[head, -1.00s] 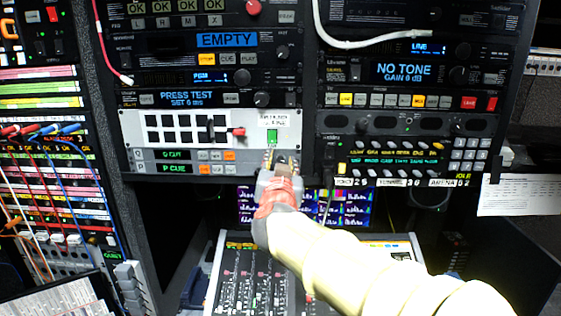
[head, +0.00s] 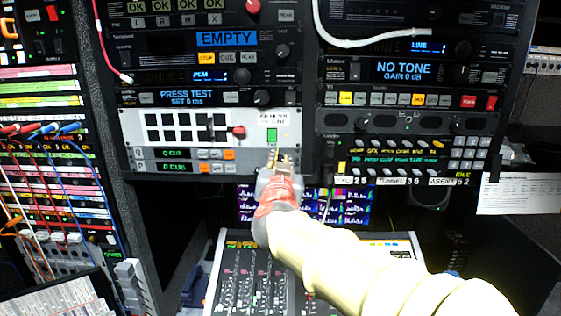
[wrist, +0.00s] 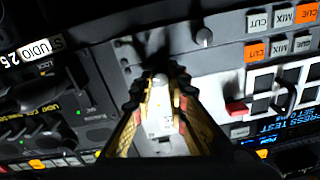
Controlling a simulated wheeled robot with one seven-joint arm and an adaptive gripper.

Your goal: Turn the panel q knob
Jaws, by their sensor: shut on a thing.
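The panel with the Q and P rows (head: 150,161) is the grey strip low in the left rack. My gripper (head: 282,160) is at its right end, in front of the strip. In the wrist view my gripper's black and gold fingers (wrist: 160,85) are closed around a small pale knob (wrist: 160,79), which I take for the panel q knob. The fingers hide most of it, and its pointer does not show. A similar grey knob (wrist: 204,37) stands free beside the fingers, in line with the outer button row.
A green button (head: 272,135) sits just above my fingertips. Screens (head: 350,207) and a mixing desk (head: 245,285) lie below my arm.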

